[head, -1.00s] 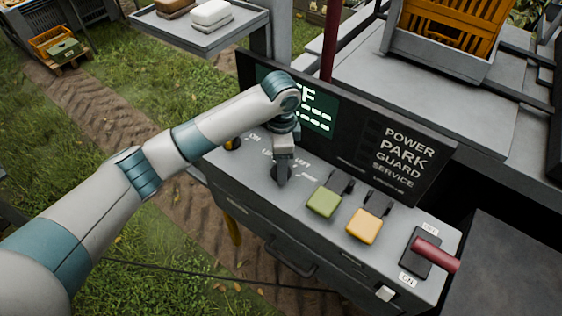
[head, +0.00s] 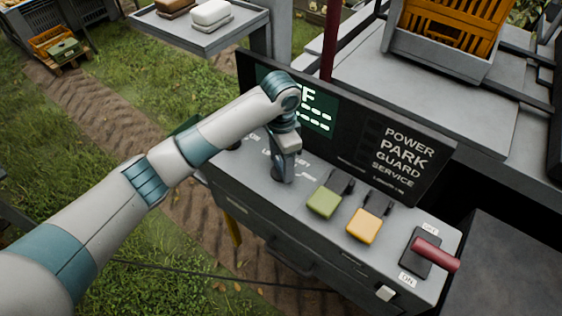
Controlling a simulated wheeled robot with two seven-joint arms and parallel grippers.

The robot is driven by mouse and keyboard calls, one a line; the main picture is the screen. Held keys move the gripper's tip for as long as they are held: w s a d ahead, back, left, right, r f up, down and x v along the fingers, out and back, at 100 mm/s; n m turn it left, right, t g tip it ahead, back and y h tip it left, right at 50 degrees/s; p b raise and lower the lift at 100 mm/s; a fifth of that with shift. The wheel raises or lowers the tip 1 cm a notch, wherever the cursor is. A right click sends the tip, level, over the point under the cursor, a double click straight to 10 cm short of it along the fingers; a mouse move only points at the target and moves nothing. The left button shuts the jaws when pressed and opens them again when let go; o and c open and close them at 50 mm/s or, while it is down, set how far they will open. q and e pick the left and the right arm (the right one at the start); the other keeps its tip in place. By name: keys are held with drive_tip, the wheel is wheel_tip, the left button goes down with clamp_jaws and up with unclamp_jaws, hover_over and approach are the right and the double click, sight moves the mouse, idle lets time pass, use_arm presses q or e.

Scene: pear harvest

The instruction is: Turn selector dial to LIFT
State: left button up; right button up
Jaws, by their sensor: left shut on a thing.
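The selector dial (head: 280,176) is a small dark knob on the grey top of the control panel (head: 300,208), left of the green button. My left gripper (head: 284,167) is over the dial, pointing down, and is shut on it. The gripper and wrist hide much of the dial and part of the white lettering around it, so I cannot read its setting. My right gripper is not in view.
To the right are a green button (head: 324,202), a yellow button (head: 364,225) and a red-handled lever (head: 436,254). A dark display board (head: 345,130) stands behind the panel. A grey shelf (head: 203,36) and an orange crate (head: 452,32) are farther back.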

sight(281, 164)
use_arm(q)
drive_tip(key=o, duration=1)
drive_tip(key=shift+o, duration=0.2)
drive_tip(key=shift+r, duration=0.1)
drive_tip(key=shift+w+r+b, duration=0.1)
drive_tip(key=shift+r+b, duration=0.2)
drive_tip(key=shift+r, duration=0.15)
wheel_tip(281, 164, up, 16)
drive_tip(key=b, duration=0.3)
drive_tip(key=shift+r+b, duration=0.2)
drive_tip(key=shift+b, duration=0.2)
